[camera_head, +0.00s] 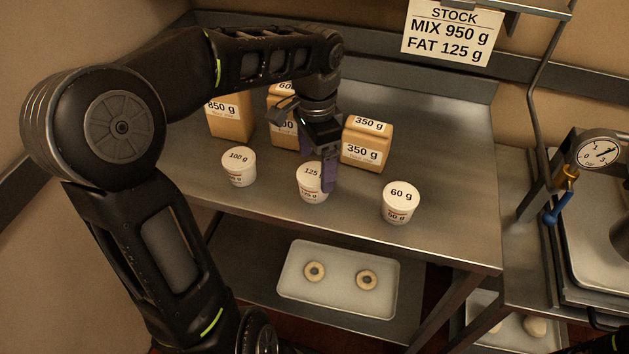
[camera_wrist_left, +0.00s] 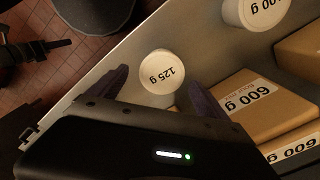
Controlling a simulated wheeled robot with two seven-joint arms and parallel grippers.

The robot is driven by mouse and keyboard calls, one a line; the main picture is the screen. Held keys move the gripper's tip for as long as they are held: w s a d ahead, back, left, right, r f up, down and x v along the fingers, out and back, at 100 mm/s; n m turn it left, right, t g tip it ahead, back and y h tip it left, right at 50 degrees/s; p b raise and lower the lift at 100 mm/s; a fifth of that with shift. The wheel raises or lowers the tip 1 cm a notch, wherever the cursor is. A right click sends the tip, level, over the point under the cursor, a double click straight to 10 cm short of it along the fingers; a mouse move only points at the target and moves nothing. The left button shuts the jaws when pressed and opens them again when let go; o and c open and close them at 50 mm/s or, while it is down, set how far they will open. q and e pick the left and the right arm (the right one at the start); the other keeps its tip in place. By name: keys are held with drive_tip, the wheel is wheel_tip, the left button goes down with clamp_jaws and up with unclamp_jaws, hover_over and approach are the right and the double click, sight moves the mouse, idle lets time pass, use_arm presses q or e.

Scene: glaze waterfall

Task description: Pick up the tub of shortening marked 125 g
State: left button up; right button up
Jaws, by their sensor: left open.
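The tub marked 125 g (camera_head: 310,184) is white and stands upright on the metal table, between the 100 g tub (camera_head: 239,167) and the 60 g tub (camera_head: 400,203). My left gripper (camera_head: 318,170) points down at the 125 g tub, and one finger covers part of its right side. In the left wrist view the 125 g lid (camera_wrist_left: 162,72) lies between the two spread fingers (camera_wrist_left: 155,90). The left gripper is open, and I cannot tell whether a finger touches the tub. My right gripper is not in view.
Behind the tubs stand brown boxes marked 850 g (camera_head: 230,118), 600 g (camera_wrist_left: 248,102) and 350 g (camera_head: 366,146). A stock sign (camera_head: 451,32) hangs above, reading mix 950 g, fat 125 g. A tray with two rings (camera_head: 337,299) sits on the lower shelf. The table's right side is clear.

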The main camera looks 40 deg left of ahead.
sight(314, 173)
use_arm(q)
drive_tip(key=shift+f, duration=0.45)
drive_tip(key=shift+f, duration=0.1)
wheel_tip(314, 173, down, 5)
drive_tip(key=shift+a+f+p, duration=0.1)
drive_tip(key=shift+a+p, duration=0.05)
drive_tip(key=shift+p, duration=0.35)
drive_tip(key=shift+c, duration=0.5)
drive_tip(key=c, duration=1.4)
